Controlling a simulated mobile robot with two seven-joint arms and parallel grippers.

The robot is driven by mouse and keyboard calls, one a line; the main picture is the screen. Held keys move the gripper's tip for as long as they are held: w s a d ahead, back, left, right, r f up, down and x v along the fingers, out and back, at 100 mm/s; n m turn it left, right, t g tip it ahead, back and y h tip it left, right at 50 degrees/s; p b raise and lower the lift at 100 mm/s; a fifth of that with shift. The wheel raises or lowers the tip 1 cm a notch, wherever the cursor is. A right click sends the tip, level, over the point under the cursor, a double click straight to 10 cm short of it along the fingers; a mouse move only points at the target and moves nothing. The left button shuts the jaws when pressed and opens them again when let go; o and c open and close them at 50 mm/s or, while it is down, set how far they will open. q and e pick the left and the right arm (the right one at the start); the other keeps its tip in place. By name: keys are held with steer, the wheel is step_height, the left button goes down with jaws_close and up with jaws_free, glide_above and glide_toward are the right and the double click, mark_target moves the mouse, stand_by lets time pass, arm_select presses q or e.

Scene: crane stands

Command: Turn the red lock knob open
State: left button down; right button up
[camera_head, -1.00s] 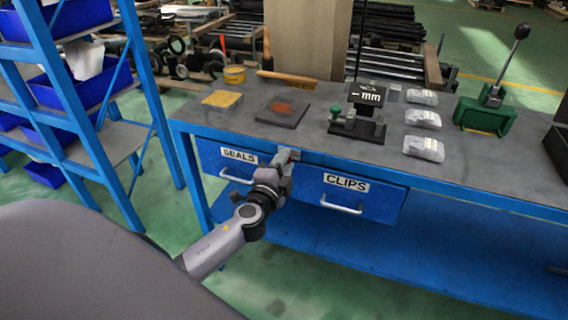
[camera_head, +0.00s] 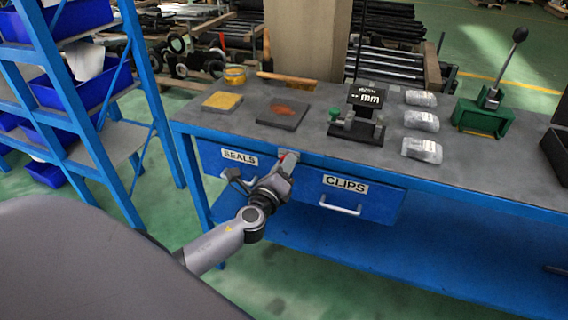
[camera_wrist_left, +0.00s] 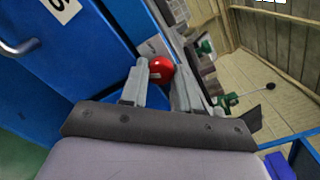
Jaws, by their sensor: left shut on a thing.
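The red lock knob (camera_wrist_left: 160,70) sits on a small grey plate between the two blue drawers, just under the bench top. In the head view only a bit of its red (camera_head: 283,156) shows past my gripper. My left gripper (camera_head: 286,163) reaches it from the front. In the left wrist view the two fingers of my left gripper (camera_wrist_left: 160,88) stand on either side of the knob and are shut on it. Which way the knob is turned cannot be made out. My right gripper is not in view.
The SEALS drawer (camera_head: 211,158) and CLIPS drawer (camera_head: 375,203) look closed, and their handles stick out near the arm. The bench top (camera_head: 340,152) holds a gauge stand, several bags and a green lever press (camera_head: 484,117). A blue shelf rack (camera_head: 92,120) stands at left.

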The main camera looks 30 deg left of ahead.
arm_select(q)
steer(key=shift+a+m+p, duration=0.1)
steer(key=shift+m+p, duration=1.55)
steer(key=shift+m, duration=3.35)
steer(key=shift+f, duration=0.1)
steer(key=c, duration=0.8)
jaws_free()
steer(key=shift+s, duration=0.15)
steer(key=shift+v, duration=3.5)
